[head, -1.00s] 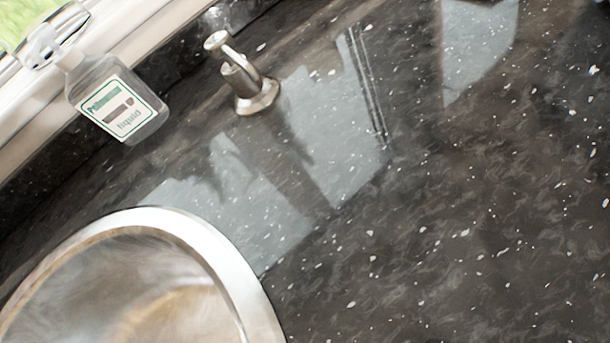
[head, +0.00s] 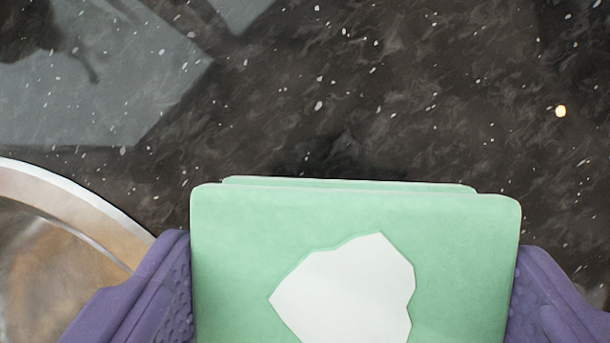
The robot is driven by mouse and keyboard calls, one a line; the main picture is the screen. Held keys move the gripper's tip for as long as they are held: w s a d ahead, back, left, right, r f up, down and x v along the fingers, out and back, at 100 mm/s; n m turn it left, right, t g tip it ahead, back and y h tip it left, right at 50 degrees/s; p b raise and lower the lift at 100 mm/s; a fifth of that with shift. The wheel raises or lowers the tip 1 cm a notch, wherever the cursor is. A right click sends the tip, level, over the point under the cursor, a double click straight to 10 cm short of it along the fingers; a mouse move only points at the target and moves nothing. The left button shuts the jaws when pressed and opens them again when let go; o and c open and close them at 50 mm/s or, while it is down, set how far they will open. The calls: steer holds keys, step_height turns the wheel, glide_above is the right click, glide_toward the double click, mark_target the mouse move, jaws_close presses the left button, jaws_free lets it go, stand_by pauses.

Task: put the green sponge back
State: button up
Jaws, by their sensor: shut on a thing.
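The green sponge (head: 235,255) fills the lower middle of the head view. It is pale green with a white irregular patch on its face. My gripper (head: 352,290) has purple fingers, one on each side of the sponge, and is shut on it. The lower part of the sponge is cut off by the picture's edge. Dark countertop shows beyond its upper edge; I cannot tell how high the sponge is above it.
A round metal sink (head: 75,190) with a bright rim lies at the left, partly behind the left finger. The dark speckled granite counter (head: 400,90) is clear beyond the sponge. Pale window reflections lie on it at upper left.

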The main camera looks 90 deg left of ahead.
mark_target(342, 282)
steer(key=shift+f+b, duration=0.35)
steer(key=shift+f, duration=1.4)
steer(key=shift+f, duration=0.15)
steer(key=o, duration=0.6)
steer(key=p+v, duration=0.2)
steer(key=v, duration=1)
steer(key=shift+r+p, duration=0.2)
steer(key=shift+p, duration=0.2)
